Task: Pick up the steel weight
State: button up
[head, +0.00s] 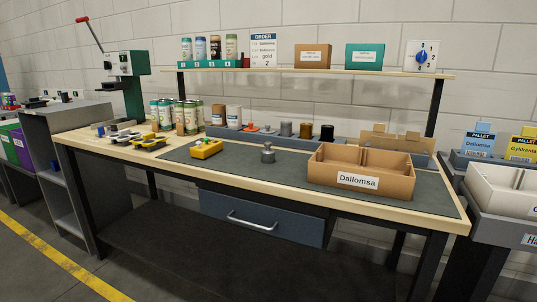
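A grey metallic weight (268,153), a short cylinder with a narrower neck and knob on top, stands upright on the dark mat (225,169) on the workbench. It looks like the steel weight. It stands alone, with bare mat around it, left of the cardboard box labelled Dallomsa (337,192). My gripper is not in view.
A yellow block-like tool (206,149) lies on the mat to the left. Behind the weight, a grey tray (226,133) holds cans and several small coloured pieces. Tall cans (190,116) stand at the back left. A shelf (300,70) runs above the bench.

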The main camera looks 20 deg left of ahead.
aim_at(267, 156)
jog(key=i+j, duration=0.25)
jog(key=i+j+u, duration=0.1)
jog(key=i+u, duration=0.6)
jog(key=k+j, duration=0.05)
jog(key=k, duration=0.05)
